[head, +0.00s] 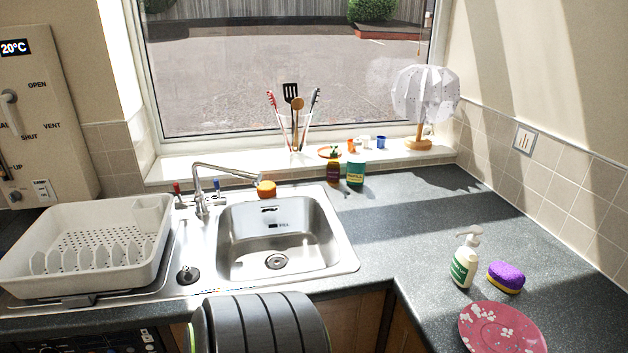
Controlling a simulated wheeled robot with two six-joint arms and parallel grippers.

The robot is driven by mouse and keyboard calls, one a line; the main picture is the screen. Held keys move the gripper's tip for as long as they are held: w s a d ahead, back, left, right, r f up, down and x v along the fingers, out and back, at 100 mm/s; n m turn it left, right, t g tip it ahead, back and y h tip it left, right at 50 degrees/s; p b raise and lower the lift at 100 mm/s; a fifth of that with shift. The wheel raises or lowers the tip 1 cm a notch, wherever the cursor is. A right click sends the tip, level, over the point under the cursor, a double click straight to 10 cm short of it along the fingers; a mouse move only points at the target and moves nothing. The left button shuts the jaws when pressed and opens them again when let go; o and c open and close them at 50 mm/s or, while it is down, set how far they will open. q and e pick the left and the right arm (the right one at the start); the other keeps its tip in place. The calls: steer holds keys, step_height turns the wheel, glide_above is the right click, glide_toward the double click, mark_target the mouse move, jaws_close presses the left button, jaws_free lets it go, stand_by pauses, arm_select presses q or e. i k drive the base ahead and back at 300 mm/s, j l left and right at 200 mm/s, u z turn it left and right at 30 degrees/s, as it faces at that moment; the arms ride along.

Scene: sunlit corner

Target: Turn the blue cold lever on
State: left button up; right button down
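The tap (201,202) stands at the back left of the steel sink, its spout reaching right over the basin. The blue cold lever (217,186) stands just right of the tap's base and looks roughly upright. The red lever (177,188) is on the left side of the tap, also roughly upright. The blue lever is small here and partly behind the spout, so its exact angle is hard to tell. No water shows under the spout. Neither my left nor my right gripper is in view.
A white dish rack (95,212) stands left of the sink (340,262). An orange piece (266,188) is at the spout end. A soap bottle (464,262), purple sponge (506,276) and red plate (500,328) are on the right counter. A dark ribbed cylinder (265,325) fills the lower middle.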

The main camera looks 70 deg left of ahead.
mark_target(218, 200)
steer(key=u, duration=2.95)
steer(key=j+z, duration=0.1)
steer(key=j, duration=0.3)
